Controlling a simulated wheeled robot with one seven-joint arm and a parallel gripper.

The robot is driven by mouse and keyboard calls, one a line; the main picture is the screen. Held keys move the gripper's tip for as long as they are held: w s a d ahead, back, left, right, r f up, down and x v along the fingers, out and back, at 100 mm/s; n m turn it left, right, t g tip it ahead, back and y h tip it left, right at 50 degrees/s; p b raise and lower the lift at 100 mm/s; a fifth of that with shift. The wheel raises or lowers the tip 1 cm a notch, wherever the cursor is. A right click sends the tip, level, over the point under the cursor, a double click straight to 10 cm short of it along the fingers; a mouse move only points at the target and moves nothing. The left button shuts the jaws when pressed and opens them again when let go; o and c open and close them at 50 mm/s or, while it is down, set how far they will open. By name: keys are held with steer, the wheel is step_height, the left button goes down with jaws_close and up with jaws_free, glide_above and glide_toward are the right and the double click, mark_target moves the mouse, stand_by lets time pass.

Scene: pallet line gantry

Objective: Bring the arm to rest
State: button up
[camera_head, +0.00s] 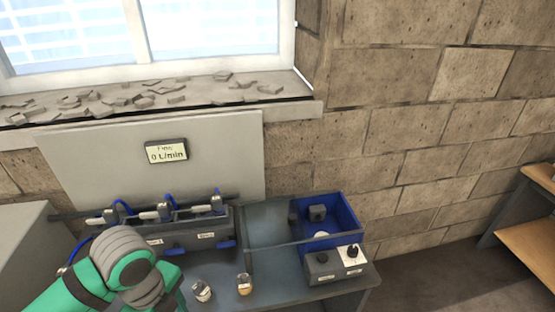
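My green and grey arm (125,268) reaches in from the lower left of the head view, in front of the bench (330,287). Its grey joint is bent in front of a grey unit (190,233) with blue tubes. My gripper is not in view; the end of the arm is hidden or below the picture edge. I cannot tell what it holds.
A grey and blue tray (272,249) holds a dark part (317,213). A control box (335,264) stands before it. Two small jars (202,291) (244,284) stand near the front. A display (166,151) reads 0 L/min. Shelving (540,178) stands right, beyond open floor.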

steer(key=w+d+r+t+h, duration=0.2)
steer(key=w+d+t+h, duration=0.1)
steer(key=w+d, duration=0.55)
steer(key=w+d+r+t+h, duration=0.2)
steer(key=w+d+t+h, duration=0.1)
steer(key=w+d, duration=0.55)
steer(key=w+d+r+n+t+h, duration=0.2)
steer(key=w+d+r+n+t, duration=0.1)
steer(key=d+r+n+t, duration=0.3)
steer(key=w+d+r+n+t+h, duration=0.3)
steer(key=d+r+n+t, duration=0.1)
steer(key=d, duration=0.4)
steer(key=s+a+f+n+t+y, duration=0.1)
steer(key=s+f+n+y, duration=0.55)
steer(key=f, duration=0.35)
steer(key=s+a+f+n+t+y, duration=0.1)
steer(key=s+f+n+y, duration=0.4)
steer(key=s+f+n, duration=0.4)
steer(key=s+a+f+m+g, duration=0.1)
steer(key=s+f, duration=0.3)
steer(key=s, duration=0.7)
steer(key=s+a+f+m+g, duration=0.1)
steer(key=s+a+f+m, duration=0.2)
steer(key=s, duration=0.9)
steer(key=shift+a+f+g, duration=0.3)
steer(key=shift+a+f, duration=0.2)
steer(key=shift+a, duration=0.1)
steer(key=shift+h, duration=0.25)
